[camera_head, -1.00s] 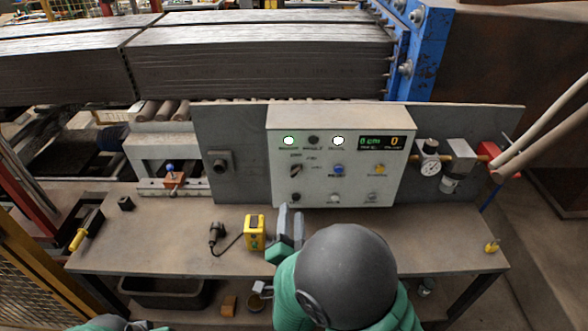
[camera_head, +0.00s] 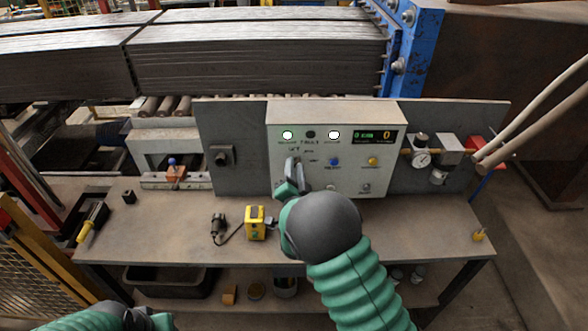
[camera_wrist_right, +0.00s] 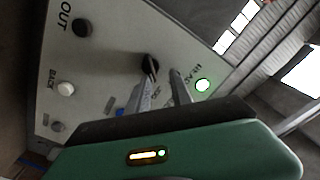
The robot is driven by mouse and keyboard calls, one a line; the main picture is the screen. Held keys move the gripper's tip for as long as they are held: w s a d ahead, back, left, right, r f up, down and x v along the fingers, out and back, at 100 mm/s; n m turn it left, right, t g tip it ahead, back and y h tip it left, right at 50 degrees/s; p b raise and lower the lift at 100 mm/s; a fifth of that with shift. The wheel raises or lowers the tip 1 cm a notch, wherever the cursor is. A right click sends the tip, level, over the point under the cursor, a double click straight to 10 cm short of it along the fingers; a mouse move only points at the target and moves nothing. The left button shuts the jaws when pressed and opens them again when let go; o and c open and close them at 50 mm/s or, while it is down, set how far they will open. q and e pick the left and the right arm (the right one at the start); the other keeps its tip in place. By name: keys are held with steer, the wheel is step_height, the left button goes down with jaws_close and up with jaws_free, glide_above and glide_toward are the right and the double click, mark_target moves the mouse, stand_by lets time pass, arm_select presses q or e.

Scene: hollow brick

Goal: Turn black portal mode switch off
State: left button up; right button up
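The black mode switch (camera_wrist_right: 150,65) is a dark knob on the white control panel (camera_head: 350,175). In the head view my right gripper (camera_head: 292,161) is in front of the panel's left part and mostly hides the knob. In the right wrist view the right gripper (camera_wrist_right: 163,76) is open, with a gap between its two fingers. The knob is close to the left fingertip there; I cannot tell whether they touch. My left gripper (camera_head: 142,318) is low at the bottom left, partly cut off, and its fingers are unclear.
The panel also has lit lamps, a blue button (camera_head: 334,162), a yellow button (camera_head: 372,161) and a display (camera_head: 375,136). A yellow device (camera_head: 255,222) and a black plug (camera_head: 218,226) lie on the table. A gauge (camera_head: 421,158) is right of the panel.

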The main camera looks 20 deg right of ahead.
steer(key=shift+w+d+f, duration=0.15)
steer(key=shift+d, duration=0.35)
jaws_close()
arm_select(q)
steer(key=shift+s+d, duration=0.1)
steer(key=shift+d, duration=0.35)
arm_select(e)
steer(key=shift+a, duration=0.15)
arm_select(q)
steer(key=shift+a, duration=0.1)
arm_select(e)
steer(key=shift+a, duration=0.15)
